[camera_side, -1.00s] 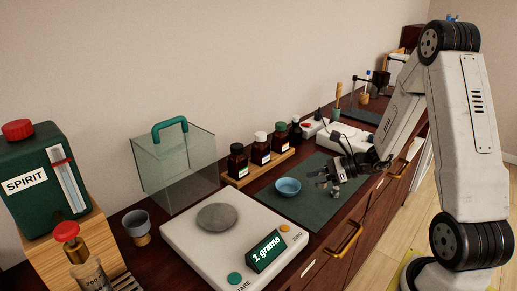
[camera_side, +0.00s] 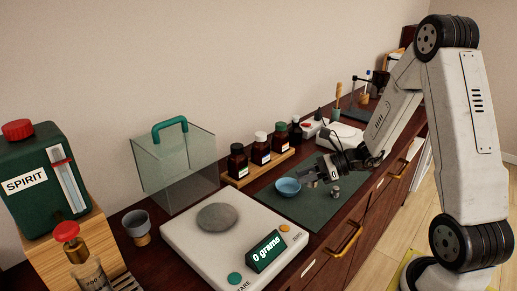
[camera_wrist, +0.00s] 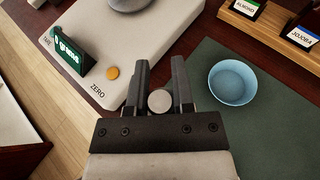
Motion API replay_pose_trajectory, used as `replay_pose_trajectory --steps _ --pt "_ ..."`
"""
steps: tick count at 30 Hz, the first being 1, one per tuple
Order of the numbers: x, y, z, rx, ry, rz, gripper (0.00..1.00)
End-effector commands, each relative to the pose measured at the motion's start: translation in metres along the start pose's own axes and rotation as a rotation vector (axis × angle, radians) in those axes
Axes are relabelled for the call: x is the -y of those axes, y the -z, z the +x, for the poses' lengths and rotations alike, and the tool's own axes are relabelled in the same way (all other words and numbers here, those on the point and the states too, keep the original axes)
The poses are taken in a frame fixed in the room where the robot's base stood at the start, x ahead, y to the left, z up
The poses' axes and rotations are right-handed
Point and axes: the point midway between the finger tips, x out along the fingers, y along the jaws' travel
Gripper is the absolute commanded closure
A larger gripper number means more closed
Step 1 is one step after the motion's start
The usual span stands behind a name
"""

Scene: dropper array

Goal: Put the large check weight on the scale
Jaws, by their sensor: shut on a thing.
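My gripper (camera_wrist: 159,90) is shut on a metal check weight (camera_wrist: 159,101), whose round pale top shows between the fingers in the wrist view. In the side view my gripper (camera_side: 308,176) is over the dark green mat, near the blue bowl. Another small metal weight (camera_side: 336,192) stands on the mat to the right of the gripper. The scale (camera_side: 193,249) is to the left, with an empty round grey pan (camera_side: 217,217) and a display (camera_side: 266,252) reading 0 grams. It also shows at upper left in the wrist view (camera_wrist: 104,84).
The blue bowl (camera_side: 288,187) stands on the green mat (camera_side: 308,209) between gripper and scale. Several bottles (camera_side: 261,149) stand in a rack behind. A clear box with a green handle (camera_side: 170,126) stands behind the scale. A grey cup (camera_side: 137,224) is left of the scale.

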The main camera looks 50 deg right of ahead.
Motion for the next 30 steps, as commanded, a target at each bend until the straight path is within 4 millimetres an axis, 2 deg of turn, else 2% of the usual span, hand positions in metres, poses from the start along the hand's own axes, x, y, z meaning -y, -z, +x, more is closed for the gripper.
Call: replay_pose_trajectory --steps 9,18,24,30 --pt "-0.049 -0.053 0.047 0.002 -0.194 -0.084 1.00" --pt "-0.108 -0.098 0.081 0.000 -0.376 -0.158 1.00" --pt "-0.135 -0.114 0.091 -0.002 -0.451 -0.186 1.00" --pt "-0.145 -0.119 0.094 -0.004 -0.478 -0.197 1.00"
